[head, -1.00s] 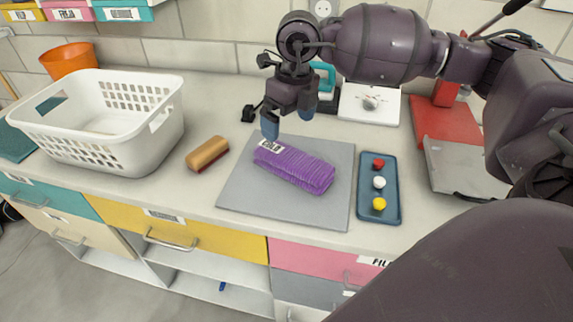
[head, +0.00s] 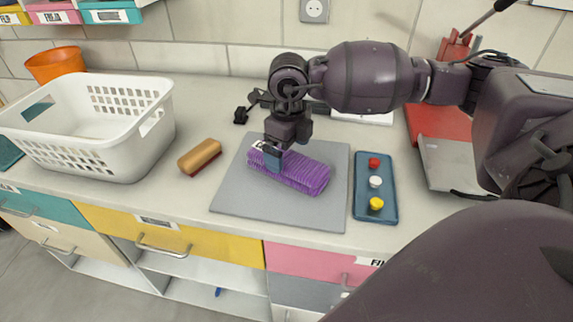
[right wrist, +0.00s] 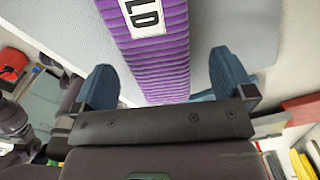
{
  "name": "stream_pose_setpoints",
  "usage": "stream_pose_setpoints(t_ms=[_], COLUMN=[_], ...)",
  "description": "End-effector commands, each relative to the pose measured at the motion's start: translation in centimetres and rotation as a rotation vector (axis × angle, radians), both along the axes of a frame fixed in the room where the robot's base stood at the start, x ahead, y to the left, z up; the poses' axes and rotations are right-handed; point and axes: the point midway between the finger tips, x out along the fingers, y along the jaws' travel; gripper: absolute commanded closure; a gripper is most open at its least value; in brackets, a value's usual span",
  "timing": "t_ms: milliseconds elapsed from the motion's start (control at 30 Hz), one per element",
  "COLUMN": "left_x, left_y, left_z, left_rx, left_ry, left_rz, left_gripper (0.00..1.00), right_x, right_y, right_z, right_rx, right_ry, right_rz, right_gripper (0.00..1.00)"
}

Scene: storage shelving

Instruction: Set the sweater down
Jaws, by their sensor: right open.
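The purple folded sweater (head: 305,175) with a white label lies on the grey square mat (head: 240,195) on the counter. My right gripper (head: 273,160) is at the sweater's left, labelled end. In the right wrist view the sweater (right wrist: 160,70) runs between the two blue fingertips of my right gripper (right wrist: 165,85). The jaws are open, with a gap between the sweater and each finger. The gripper hides part of the label in the head view. My left gripper is not in view.
A white laundry basket (head: 140,150) and a wooden brush (head: 200,156) stand to the left. A blue tray (head: 375,215) with red, white and yellow buttons lies right of the mat. A red board (head: 438,120) is farther right.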

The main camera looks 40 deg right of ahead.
Motion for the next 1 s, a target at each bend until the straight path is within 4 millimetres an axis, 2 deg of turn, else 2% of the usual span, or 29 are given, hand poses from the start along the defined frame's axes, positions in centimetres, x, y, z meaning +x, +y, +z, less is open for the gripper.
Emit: stream_pose_setpoints(t_ms=[33, 200, 500, 900, 1000], left_x=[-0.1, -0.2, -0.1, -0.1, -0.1], left_y=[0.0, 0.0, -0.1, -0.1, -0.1], left_z=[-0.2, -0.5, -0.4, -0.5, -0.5], left_rx=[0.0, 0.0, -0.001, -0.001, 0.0], left_ry=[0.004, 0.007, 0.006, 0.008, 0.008], left_rz=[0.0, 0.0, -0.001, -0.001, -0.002], left_gripper=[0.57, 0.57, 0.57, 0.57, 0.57], right_x=[-0.1, -0.1, -0.1, -0.1, -0.1], right_y=[0.2, 0.3, 0.3, 0.3, 0.3], right_z=[-1.0, -3.3, -3.6, -3.6, -3.5], right_rx=[0.002, 0.001, 0.0, 0.0, 0.001], right_ry=[0.007, 0.007, 0.002, 0.002, 0.001], right_rz=[0.001, -0.001, 0.0, 0.0, 0.0], right_gripper=[0.0, 0.0, 0.02, 0.61, 0.66])
